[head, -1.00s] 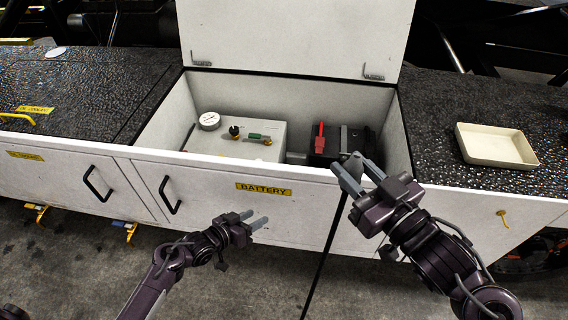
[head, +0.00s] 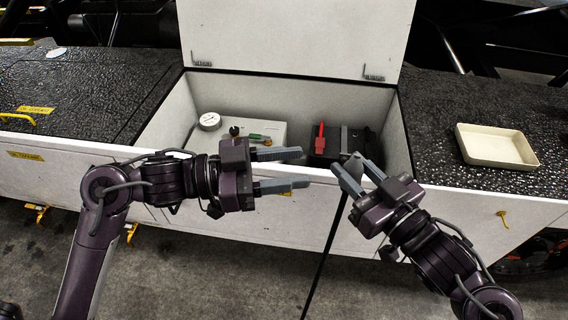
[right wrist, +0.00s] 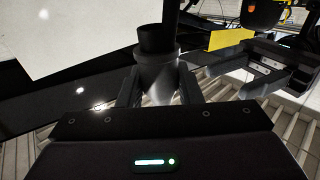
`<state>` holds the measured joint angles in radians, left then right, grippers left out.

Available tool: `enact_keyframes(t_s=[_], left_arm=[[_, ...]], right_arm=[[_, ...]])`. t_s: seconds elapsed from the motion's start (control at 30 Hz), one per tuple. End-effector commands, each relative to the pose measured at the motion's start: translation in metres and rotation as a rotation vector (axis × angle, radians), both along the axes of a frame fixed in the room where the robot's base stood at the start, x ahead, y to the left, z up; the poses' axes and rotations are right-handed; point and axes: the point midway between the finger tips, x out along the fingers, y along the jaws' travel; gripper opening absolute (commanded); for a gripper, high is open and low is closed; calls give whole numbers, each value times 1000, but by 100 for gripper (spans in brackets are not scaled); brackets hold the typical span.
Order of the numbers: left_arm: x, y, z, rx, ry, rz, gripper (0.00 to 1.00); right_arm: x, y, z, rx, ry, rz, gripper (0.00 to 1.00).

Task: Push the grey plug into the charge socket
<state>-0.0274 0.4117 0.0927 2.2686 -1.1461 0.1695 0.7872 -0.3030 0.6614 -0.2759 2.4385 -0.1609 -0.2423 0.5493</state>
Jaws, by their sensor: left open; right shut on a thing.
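My right gripper (head: 353,166) is shut on a dark grey cylindrical plug (right wrist: 157,70), at the front rim of the open battery box. In the right wrist view the plug stands upright between the two fingers. In the head view the plug is mostly hidden by the fingers. My left gripper (head: 304,168) is open and empty, left of the right gripper, with its fingers pointing right in front of the box. I cannot pick out the charge socket for certain in either view.
The open box (head: 161,117) holds a black battery block with a red handle (head: 320,144), a pale unit (head: 270,127) with green and yellow fittings, and a round gauge (head: 209,121). The raised lid (head: 290,35) stands behind. A cream tray (head: 496,147) lies right.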

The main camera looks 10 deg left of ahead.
Motion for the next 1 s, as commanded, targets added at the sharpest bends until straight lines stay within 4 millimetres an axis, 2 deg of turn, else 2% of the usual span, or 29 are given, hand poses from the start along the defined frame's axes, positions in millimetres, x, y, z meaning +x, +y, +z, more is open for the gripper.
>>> enact_keyframes(t_s=[0.17, 0.5, 0.6, 0.8, 1.0], left_arm=[[6, -24, 2, -5, -2, -3, 44], [25, -85, 1, -4, 0, -3, 44], [29, -97, 1, -4, 0, -1, 44], [33, -109, 0, -2, -1, 0, 44], [33, -111, 0, 0, -1, 1, 44]], right_arm=[[0, 0, 0, 1, -1, 0, 0], [0, 0, 0, 1, -1, 0, 0], [0, 0, 0, 1, -1, 0, 0], [0, 0, 0, 1, -1, 0, 0], [0, 0, 0, 1, -1, 0, 0]])
